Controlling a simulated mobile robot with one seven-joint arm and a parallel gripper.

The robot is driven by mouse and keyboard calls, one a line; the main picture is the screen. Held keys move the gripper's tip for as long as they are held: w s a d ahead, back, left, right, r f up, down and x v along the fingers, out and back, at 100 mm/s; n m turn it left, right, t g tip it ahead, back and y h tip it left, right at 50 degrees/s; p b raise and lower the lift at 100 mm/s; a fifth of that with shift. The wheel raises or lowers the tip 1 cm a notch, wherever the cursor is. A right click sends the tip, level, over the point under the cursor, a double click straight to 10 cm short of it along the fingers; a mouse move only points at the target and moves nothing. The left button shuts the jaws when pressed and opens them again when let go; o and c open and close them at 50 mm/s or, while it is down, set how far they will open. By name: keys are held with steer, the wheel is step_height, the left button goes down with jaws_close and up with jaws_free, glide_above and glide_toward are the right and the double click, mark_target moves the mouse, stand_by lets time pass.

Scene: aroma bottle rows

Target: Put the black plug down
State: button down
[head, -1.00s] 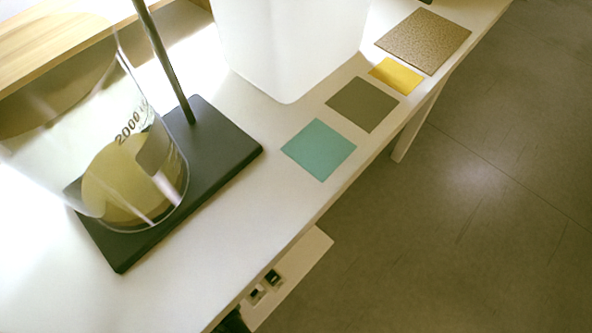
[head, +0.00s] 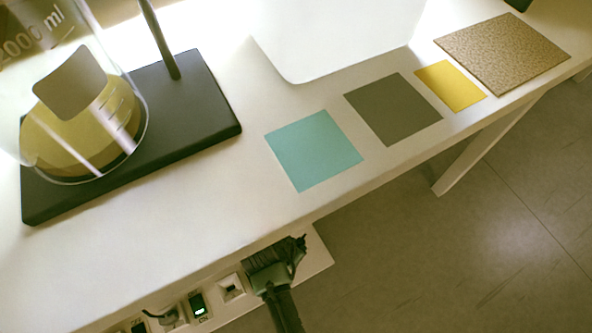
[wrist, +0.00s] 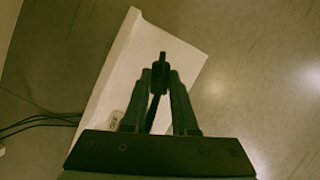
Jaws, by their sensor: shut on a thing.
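The black plug (wrist: 163,62) is between the fingertips of my gripper (wrist: 162,75) in the wrist view. My gripper is shut on it, and a dark strip, perhaps its cord, runs down between the fingers. Below the plug is a white panel or shelf (wrist: 130,55); I cannot tell whether the plug touches it. In the head view my gripper (head: 277,262) is at the bench's front edge, beside the low socket shelf (head: 312,262). The plug cannot be made out there.
On the white bench (head: 230,200) lie a teal square (head: 313,150), grey square (head: 393,108), yellow square (head: 450,86) and speckled brown board (head: 503,53). A beaker (head: 85,130) stands over a dark stand base (head: 205,110). A white container (head: 340,35) is behind. Sockets (head: 231,288) line the shelf.

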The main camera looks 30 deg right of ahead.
steer(key=shift+f+b, duration=1.05)
steer(key=shift+f, duration=0.7)
steer(key=shift+f, duration=0.15)
steer(key=c, duration=0.7)
jaws_free()
steer(key=p+v, duration=0.7)
steer(key=v, duration=0.5)
steer(key=shift+s, duration=0.15)
